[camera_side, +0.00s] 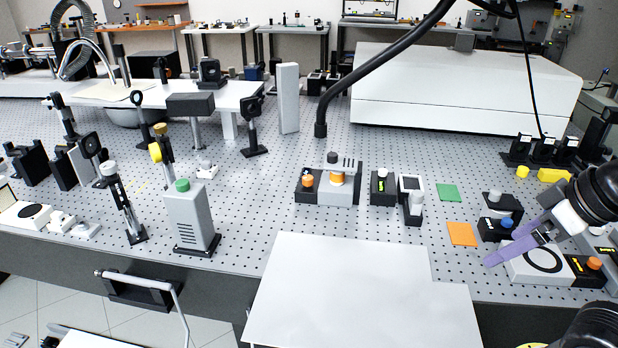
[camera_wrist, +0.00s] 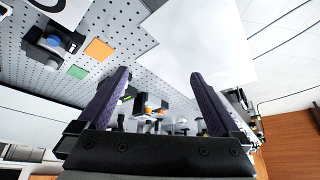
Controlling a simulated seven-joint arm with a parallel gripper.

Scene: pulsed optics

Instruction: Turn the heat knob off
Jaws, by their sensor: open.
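My gripper (camera_side: 503,249) has purple fingers and is at the right of the optical table, above the left part of a white plate with a black ring (camera_side: 543,259). Its fingers are apart and empty; they also show in the wrist view (camera_wrist: 160,75). A black block with an orange knob (camera_side: 594,263) and a yellow display adjoins the plate on the right. A blue knob (camera_side: 507,223) sits on a black block behind the fingers; it also shows in the wrist view (camera_wrist: 54,40). No knob is readably labelled as heat, and no setting is legible.
An orange square (camera_side: 462,234) and a green square (camera_side: 447,193) lie flat left of the gripper. Another orange knob (camera_side: 307,180) is on a device mid-table. A white sheet (camera_side: 355,290) covers the front edge. A black hose (camera_side: 380,68) hangs over the middle.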

